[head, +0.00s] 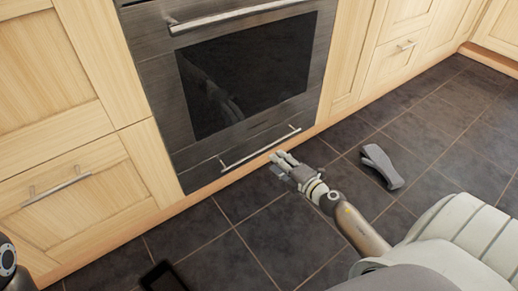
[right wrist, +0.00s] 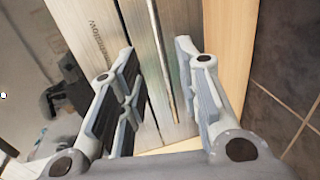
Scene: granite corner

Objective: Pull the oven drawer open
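The oven (head: 155,75) is a dark steel front with a black glass door. Its drawer (head: 205,150) is the low steel panel at the bottom and looks closed, with a long thin bar handle (head: 260,149). My right gripper (head: 280,158) is just in front of the handle's right part in the head view. In the right wrist view its fingers (right wrist: 160,95) are apart, with the handle bar (right wrist: 160,60) showing in the gap beyond them. I cannot tell whether they touch it. My left gripper is not in view.
Wooden cabinets (head: 65,195) flank the oven. A black flat item (head: 163,277) shows at the bottom edge. The floor before the drawer is otherwise clear.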

